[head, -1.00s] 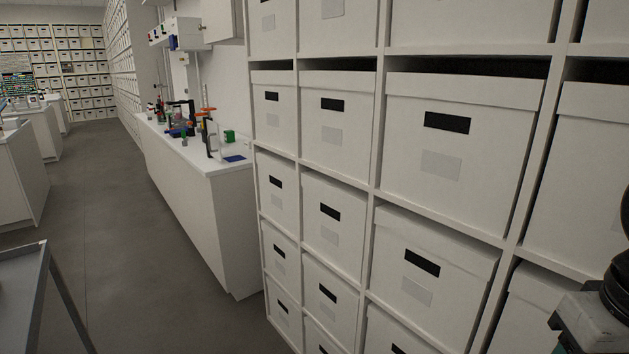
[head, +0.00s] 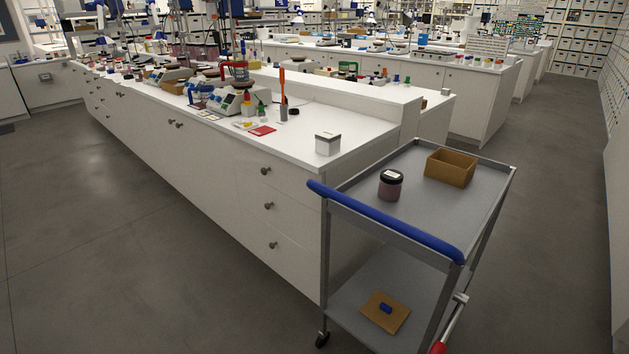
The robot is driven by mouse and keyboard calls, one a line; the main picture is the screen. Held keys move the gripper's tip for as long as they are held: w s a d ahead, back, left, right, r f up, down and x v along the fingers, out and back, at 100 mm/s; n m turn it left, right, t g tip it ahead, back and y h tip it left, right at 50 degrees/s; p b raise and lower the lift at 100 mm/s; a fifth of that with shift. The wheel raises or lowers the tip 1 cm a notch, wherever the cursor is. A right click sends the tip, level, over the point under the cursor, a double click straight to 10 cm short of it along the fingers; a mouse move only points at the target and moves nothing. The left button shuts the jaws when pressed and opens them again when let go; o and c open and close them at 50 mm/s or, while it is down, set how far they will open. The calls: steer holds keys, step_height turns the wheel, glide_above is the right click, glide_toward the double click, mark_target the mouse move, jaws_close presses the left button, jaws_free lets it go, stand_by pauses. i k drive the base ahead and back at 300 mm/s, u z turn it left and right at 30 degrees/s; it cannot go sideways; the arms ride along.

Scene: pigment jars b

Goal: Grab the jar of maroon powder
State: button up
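A jar of dull maroon powder (head: 390,187) with a dark lid and a pale label on top stands upright on the top shelf of a grey metal cart (head: 345,193). It is near the middle of that shelf, to the left of an open brown box. Nothing covers it. My gripper is not in view.
The open brown cardboard box (head: 450,168) shares the cart's top. The cart has a blue handle (head: 385,222) at its near edge. A long white bench (head: 230,190) with lab gear runs beside it. Grey floor is clear at the left and front.

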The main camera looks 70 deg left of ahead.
mark_target(391, 182)
steer(key=u, duration=2.7)
steer(key=i, duration=1.35)
steer(key=z, duration=2.45)
